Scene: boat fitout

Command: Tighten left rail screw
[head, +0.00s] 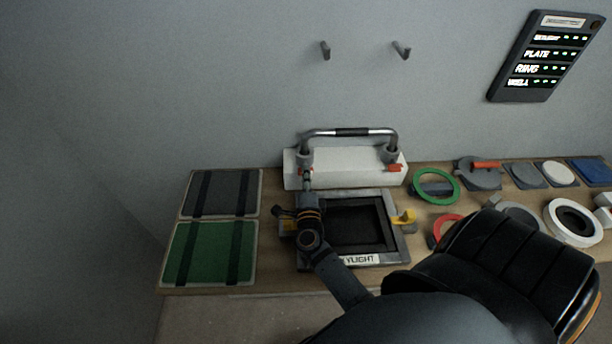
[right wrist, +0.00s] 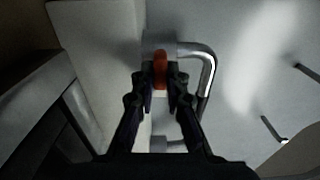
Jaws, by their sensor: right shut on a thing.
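The chrome rail (head: 350,132) with a black middle grip stands on a white block (head: 345,165) at the back of the bench. The left rail screw, with an orange-red head (right wrist: 160,72), sits at the base of the rail's left post. My right gripper (head: 307,178) reaches up to this left end from the front. In the right wrist view its fingers (right wrist: 160,84) are shut on the orange-red screw head. In the head view the gripper covers most of that screw. A second red screw (head: 394,168) shows at the right post. My left gripper is not in view.
A dark framed skylight (head: 394,225) with yellow latches lies below my right arm. Green (head: 208,252) and grey (head: 220,193) strapped panels lie left. A green ring (head: 436,173) and several discs lie right. Two wall hooks (head: 325,50) are above; a status board (head: 544,55) hangs upper right.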

